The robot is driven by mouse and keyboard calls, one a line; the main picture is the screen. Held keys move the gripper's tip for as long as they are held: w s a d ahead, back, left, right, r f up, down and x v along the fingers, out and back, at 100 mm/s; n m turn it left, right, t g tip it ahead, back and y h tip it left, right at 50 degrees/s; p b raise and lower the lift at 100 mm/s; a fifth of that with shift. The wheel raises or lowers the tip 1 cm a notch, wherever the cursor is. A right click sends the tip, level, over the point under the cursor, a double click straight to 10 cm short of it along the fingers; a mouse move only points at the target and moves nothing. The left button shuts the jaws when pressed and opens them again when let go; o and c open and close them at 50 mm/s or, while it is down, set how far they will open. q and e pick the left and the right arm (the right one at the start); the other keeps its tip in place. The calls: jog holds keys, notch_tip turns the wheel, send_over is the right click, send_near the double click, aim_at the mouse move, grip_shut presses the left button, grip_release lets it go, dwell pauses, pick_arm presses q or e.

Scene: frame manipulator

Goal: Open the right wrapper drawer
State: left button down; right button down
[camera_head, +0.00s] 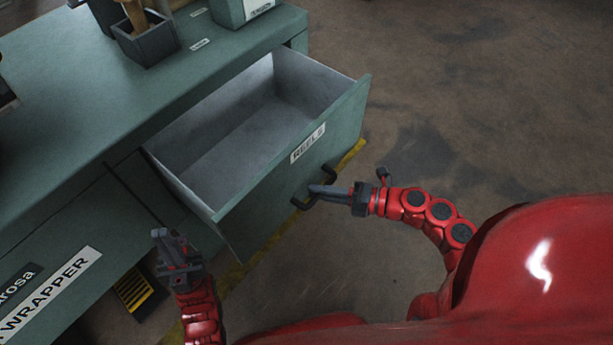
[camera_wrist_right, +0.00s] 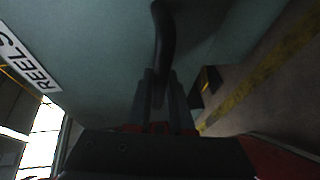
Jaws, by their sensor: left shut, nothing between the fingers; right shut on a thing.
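The right wrapper drawer (camera_head: 255,190) is pulled well out of the green bench; its front bears a "REELS" label. Its grey inside looks empty. My right gripper (camera_head: 322,191) is shut on the dark drawer handle (camera_head: 301,203) low on the front. In the right wrist view the handle (camera_wrist_right: 163,40) runs up from between the fingers of the right gripper (camera_wrist_right: 160,92), against the green drawer front (camera_wrist_right: 105,50). My left gripper (camera_head: 170,238) is shut and empty, left of the drawer, in front of the bench face.
The bench top (camera_head: 110,100) carries a dark box (camera_head: 148,42) and a green box (camera_head: 238,10) at the back. A "WRAPPER" label (camera_head: 50,292) is on the bench front. A yellow floor line (camera_head: 228,280) passes under the drawer. The floor to the right is clear.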

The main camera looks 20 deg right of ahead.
jog(key=shift+s+d, duration=0.2)
jog(key=shift+s, duration=0.05)
jog(key=c, duration=0.8)
grip_release()
jog(key=p+v, duration=0.4)
jog(key=v, duration=1.3)
jog(key=shift+s, duration=0.15)
jog(key=shift+d+r, duration=0.1)
jog(key=shift+r, duration=0.05)
